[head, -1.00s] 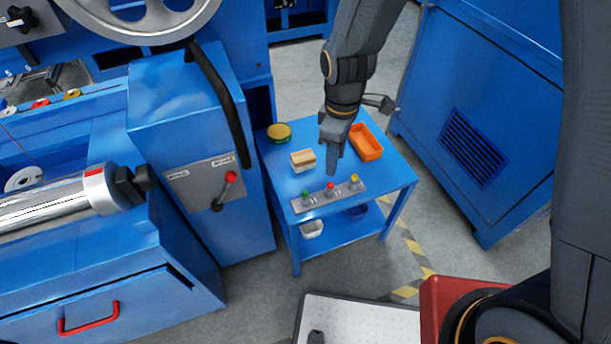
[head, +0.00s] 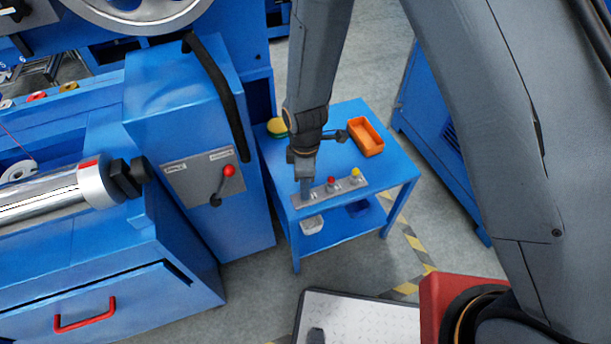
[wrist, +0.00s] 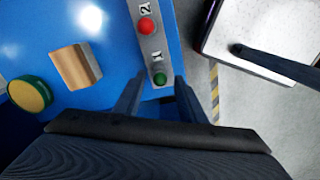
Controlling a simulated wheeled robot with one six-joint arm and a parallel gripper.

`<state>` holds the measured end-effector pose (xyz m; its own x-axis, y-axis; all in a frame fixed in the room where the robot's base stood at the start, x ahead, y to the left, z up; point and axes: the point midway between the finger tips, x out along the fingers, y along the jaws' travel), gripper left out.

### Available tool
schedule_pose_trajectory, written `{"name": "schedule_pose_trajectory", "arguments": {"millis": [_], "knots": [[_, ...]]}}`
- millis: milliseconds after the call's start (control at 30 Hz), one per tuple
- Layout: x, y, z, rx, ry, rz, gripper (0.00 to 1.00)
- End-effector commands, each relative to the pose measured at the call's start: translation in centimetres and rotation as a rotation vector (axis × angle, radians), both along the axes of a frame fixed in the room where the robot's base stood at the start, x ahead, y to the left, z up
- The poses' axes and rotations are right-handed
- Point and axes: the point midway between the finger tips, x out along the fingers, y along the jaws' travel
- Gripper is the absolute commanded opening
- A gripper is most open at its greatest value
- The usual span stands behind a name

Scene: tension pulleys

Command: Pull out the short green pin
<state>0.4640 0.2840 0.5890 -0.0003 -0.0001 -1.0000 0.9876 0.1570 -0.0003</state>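The short green pin (wrist: 160,79) stands at the end of a grey strip marked 1 in the wrist view. My gripper (wrist: 156,92) is open, its two fingers apart on either side of the strip's end, with the green pin ahead of and between them. In the head view my gripper (head: 305,190) is over the left end of the grey strip (head: 343,190) and hides the green pin. A red pin (head: 330,182) and a yellow pin (head: 355,173) stand farther right on the strip.
The strip lies on a blue table (head: 385,180). An orange tray (head: 366,137) is at the back right. A wooden block (wrist: 75,66) and a green-yellow round tin (wrist: 30,93) lie beside the strip. A blue machine with a red-knobbed lever (head: 228,171) stands to the left.

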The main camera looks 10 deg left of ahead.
Motion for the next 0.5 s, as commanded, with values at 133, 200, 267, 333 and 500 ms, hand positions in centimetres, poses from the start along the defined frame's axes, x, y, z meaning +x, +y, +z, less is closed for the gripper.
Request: {"name": "schedule_pose_trajectory", "arguments": {"millis": [133,200,267,333,500], "knots": [[0.01,-0.01,-0.33,0.0,0.0,0.0,0.37],[0.01,-0.01,-0.33,0.0,-0.001,0.0,0.37],[0.0,-0.01,-0.32,0.0,0.0,-0.001,0.37],[0.0,-0.01,-0.31,0.0,0.0,-0.001,0.34],[-0.01,-0.01,-0.3,0.0,0.0,-0.001,0.05]]}}
